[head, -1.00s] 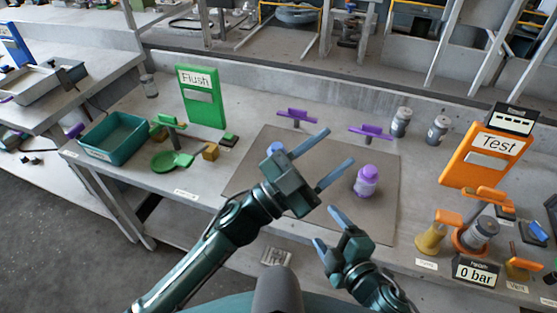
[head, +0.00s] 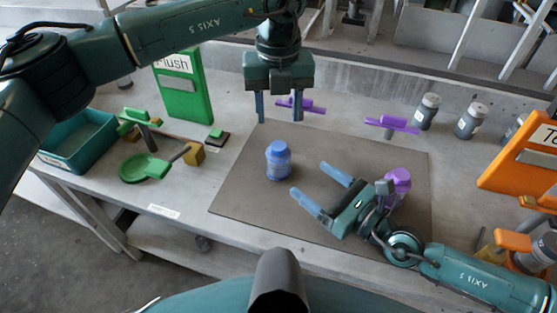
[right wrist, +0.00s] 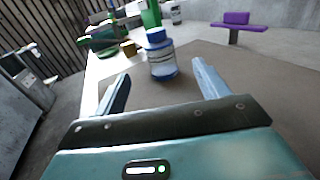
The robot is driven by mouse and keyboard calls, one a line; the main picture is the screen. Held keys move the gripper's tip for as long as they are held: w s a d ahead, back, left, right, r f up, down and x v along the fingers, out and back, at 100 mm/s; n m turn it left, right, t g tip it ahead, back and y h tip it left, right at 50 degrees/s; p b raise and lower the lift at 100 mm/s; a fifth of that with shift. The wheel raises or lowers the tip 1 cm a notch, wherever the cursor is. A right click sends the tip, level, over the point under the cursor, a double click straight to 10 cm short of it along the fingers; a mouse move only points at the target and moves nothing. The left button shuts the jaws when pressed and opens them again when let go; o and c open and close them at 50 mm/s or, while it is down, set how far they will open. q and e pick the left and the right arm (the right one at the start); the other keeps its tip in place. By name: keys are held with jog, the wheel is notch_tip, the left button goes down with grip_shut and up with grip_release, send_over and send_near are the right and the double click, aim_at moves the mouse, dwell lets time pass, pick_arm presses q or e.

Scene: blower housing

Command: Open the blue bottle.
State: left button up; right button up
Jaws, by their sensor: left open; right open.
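The blue bottle (head: 279,160) stands upright on the brown mat (head: 240,205) with its blue cap on. My left gripper (head: 279,120) is open and points down above the mat, behind the bottle in the head view. My right gripper (head: 308,184) is open and empty, low over the mat to the right of the bottle, its fingers pointing toward it. In the right wrist view the bottle (right wrist: 161,55) appears ahead, between and beyond the two fingers (right wrist: 160,90). Neither gripper touches the bottle.
A purple bottle (head: 399,180) stands behind my right wrist, partly hidden. Purple handles (head: 392,123) stand at the mat's back edge. The green Flush panel (head: 185,85), teal bin (head: 78,145) and green dish (head: 140,168) are left; the orange Test panel (head: 515,165) is right.

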aim_at(272, 151)
jog(key=x, duration=1.3)
jog(key=shift+c, duration=0.4)
